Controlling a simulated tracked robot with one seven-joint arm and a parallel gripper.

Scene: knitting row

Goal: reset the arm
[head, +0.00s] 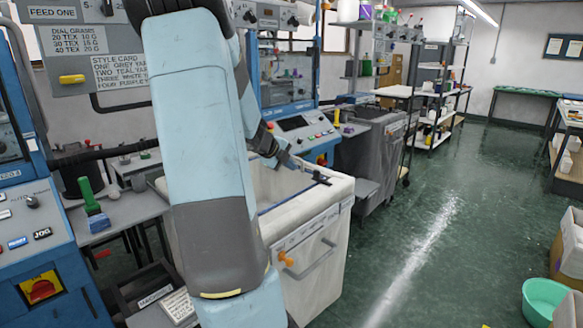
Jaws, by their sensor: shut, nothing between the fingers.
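My pale blue and grey arm fills the left middle of the head view and is folded, with its far part reaching down behind the near link. My gripper (293,164) is small and dark, shut and empty, above the white bin (325,250). The near link hides part of the bin and part of the far arm. I cannot tell how far the fingertips are from the bin's rim.
Blue machine panels (30,235) stand at left, with a side table (125,212) holding a green cone (89,197). A green tub (543,302) is at lower right. The green floor (440,220) between is clear.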

